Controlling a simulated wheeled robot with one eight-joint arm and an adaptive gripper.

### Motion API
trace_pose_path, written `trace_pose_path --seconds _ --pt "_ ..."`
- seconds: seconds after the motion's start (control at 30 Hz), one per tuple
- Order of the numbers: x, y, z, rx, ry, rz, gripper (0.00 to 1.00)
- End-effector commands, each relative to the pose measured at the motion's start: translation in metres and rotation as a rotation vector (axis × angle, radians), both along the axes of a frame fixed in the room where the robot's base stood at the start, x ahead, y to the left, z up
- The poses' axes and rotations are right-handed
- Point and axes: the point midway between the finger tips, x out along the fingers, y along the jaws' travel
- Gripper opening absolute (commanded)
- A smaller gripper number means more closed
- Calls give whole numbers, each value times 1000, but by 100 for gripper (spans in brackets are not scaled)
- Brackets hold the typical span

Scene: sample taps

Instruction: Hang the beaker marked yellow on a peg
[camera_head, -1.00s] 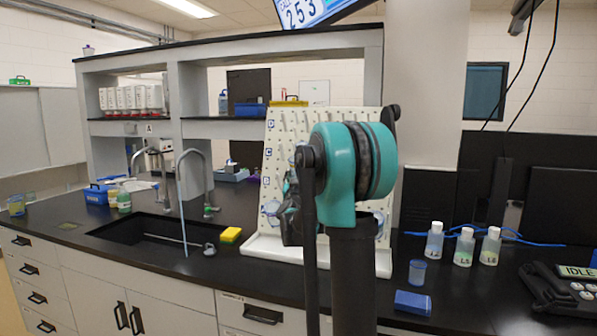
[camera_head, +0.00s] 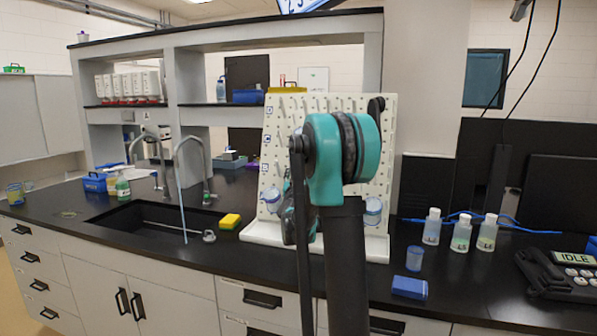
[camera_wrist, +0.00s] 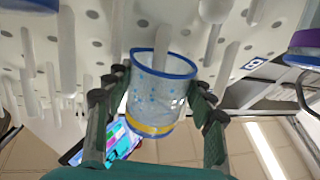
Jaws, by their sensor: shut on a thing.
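The beaker marked yellow (camera_wrist: 155,95) is clear, with a blue rim and a yellow band, and shows in the wrist view. My gripper (camera_wrist: 158,84) is shut on it, one finger on each side. White pegs of the pegboard (camera_wrist: 95,15) stand close around it. One peg (camera_wrist: 161,42) lines up with its open rim; I cannot tell whether it is inside. In the head view the pegboard (camera_head: 336,103) stands on the bench behind my arm, which hides the held beaker. Other beakers hang on the board at left (camera_head: 270,200) and right (camera_head: 373,211).
A yellow sponge (camera_head: 230,221) and the sink (camera_head: 150,228) are left.

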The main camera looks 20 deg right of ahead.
Motion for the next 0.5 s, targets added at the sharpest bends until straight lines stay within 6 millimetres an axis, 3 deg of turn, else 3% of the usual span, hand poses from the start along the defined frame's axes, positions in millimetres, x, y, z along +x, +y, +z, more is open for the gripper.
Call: trace_pose_path --seconds 0.4,0.43,0.5 --pt "0 0 0 0 0 0 27" --pt "0 0 0 0 0 0 56" --pt "0 0 0 0 0 0 64"
